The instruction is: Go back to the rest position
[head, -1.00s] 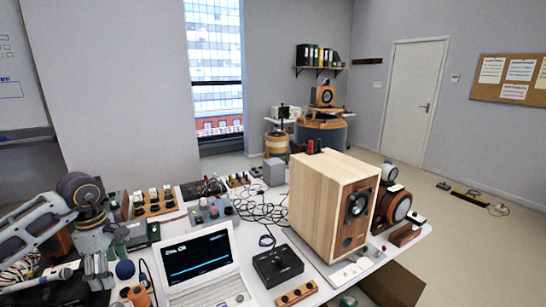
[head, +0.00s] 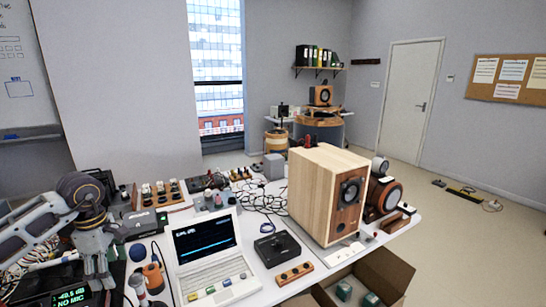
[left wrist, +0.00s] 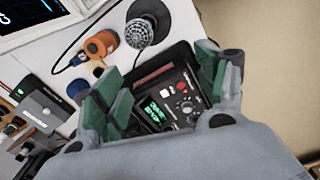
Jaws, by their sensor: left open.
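My left gripper (head: 98,268) hangs at the lower left of the head view, over the left end of the table. In the left wrist view its green-padded fingers (left wrist: 160,88) are spread apart with nothing held between them. Below them lies a black meter (left wrist: 178,103) with a green display, knobs and buttons. The fingers and palm hide part of it. Its lit display (head: 76,297) shows below the gripper in the head view. I cannot tell how high the gripper is above it. My right gripper is in neither view.
A wooden speaker (head: 318,195) stands on the white table (head: 262,290). The laptop (head: 208,250), black box (head: 277,248), orange tool (head: 154,277) and tangled cables (head: 262,198) crowd the surface. An open cardboard box (head: 385,275) stands at the right front. Floor (head: 470,245) at right is mostly clear.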

